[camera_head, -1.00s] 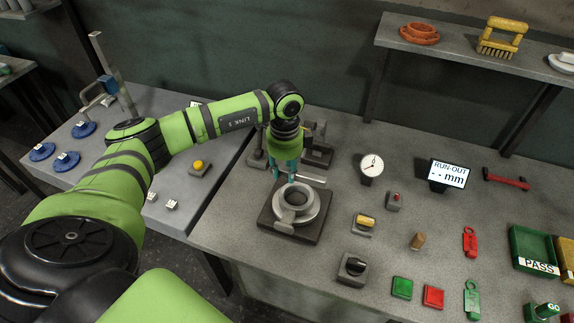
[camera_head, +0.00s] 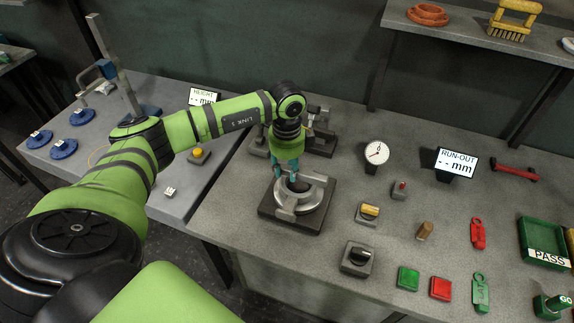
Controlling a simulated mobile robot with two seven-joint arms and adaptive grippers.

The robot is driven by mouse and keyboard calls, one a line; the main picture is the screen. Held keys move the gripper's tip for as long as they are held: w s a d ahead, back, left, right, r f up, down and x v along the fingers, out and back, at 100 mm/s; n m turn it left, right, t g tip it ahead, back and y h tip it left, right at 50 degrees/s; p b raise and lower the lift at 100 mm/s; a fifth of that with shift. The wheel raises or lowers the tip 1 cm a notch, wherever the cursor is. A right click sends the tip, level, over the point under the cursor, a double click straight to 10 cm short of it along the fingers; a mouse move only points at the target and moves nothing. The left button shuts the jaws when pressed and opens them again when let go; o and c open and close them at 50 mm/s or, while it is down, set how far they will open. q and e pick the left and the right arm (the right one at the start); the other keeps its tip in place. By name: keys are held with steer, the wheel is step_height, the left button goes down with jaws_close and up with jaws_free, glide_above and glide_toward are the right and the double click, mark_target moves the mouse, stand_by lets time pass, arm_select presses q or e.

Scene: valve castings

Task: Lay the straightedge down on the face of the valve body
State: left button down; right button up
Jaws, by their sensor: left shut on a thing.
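The valve body (camera_head: 315,197) is a round grey casting with a central bore. It sits on a dark square plate (camera_head: 318,224) on the bench. My left gripper (camera_head: 287,173), with teal fingers, points down over the far left part of its face. It is shut on a thin pale bar, which I take for the straightedge; in this view the fingers and the grey casting make it hard to pick out. I cannot tell whether the bar touches the face. My right gripper is not in view.
A dial gauge (camera_head: 377,153), a run-out display (camera_head: 455,164) and a black knob box (camera_head: 359,258) stand right of the valve body. A green PASS tray (camera_head: 544,243) is at the far right. Dark fixtures (camera_head: 322,140) stand close behind my gripper.

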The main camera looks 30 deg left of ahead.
arm_select(q)
steer(key=shift+w+f+b, duration=0.1)
steer(key=shift+f+b, duration=0.2)
steer(key=shift+f, duration=0.4)
steer(key=shift+f, duration=0.25)
steer(key=c, duration=0.8)
jaws_free()
step_height(320, 180, up, 12)
steer(key=shift+r, duration=0.1)
